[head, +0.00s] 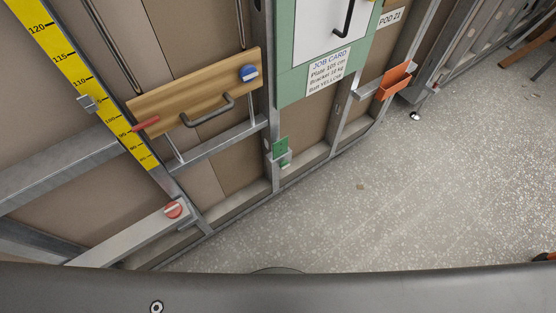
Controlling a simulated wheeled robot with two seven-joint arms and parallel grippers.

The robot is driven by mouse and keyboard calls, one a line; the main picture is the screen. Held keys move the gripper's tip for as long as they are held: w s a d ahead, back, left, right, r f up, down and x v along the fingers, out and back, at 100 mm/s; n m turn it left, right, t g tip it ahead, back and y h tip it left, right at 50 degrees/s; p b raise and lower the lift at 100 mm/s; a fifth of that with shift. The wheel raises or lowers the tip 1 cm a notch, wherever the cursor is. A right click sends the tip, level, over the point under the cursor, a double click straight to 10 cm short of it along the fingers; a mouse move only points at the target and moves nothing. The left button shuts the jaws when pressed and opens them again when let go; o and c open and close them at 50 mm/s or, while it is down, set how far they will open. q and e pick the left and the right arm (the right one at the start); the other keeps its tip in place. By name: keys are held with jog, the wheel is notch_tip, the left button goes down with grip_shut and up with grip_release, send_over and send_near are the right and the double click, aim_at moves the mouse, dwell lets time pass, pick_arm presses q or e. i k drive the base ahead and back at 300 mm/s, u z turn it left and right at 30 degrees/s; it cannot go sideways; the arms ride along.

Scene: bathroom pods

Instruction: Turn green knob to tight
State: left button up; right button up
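A small green square piece (280,147) sits low on the wall frame, on a metal bracket near the floor, with a smaller green bit (285,163) just below it. I cannot tell whether either is the green knob or how it is turned. No other green knob shows clearly. A round blue knob (248,73) is on the wooden board (190,92), and a round red knob (173,209) is on a lower metal rail. Neither of my grippers is in view.
A yellow measuring scale (80,75) runs down the left. A job card (328,72) hangs on a green-framed panel. An orange holder (393,80) sticks out from the wall at the right. The speckled floor (400,190) is mostly clear.

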aim_at(284, 164)
jog(key=z, duration=2.5)
jog(key=i, duration=1.4)
jog(key=u, duration=3.4)
jog(key=k, duration=0.45)
jog(key=z, duration=1)
